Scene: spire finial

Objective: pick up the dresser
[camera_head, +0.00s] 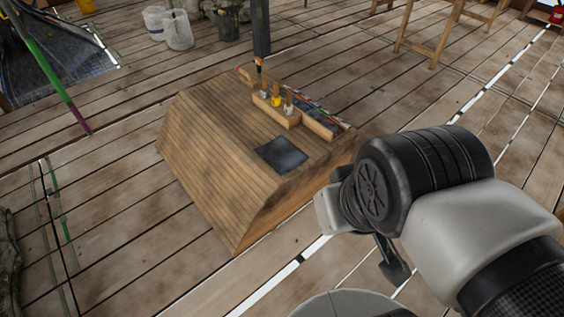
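A wooden bench-like block (215,160) with sloping sides stands on the plank floor in the middle. Several small upright tools, including a yellow one (276,99), stand by a low wooden rack (275,111) on its top. Long thin coloured items (315,112) lie behind the rack. I cannot tell which of these things, if any, is the dresser. My gripper (391,262) is at the right, in front of and to the right of the block, and apart from the tools. My wrist hides most of it; one dark finger part shows, and its opening cannot be seen.
A flat dark square sheet (282,155) lies on the block's near top. A dark post (261,28) rises behind it. White buckets (177,29) stand at the back, wooden trestles (428,30) at the back right. A green-purple pole (47,72) leans at left. Floor left of the block is clear.

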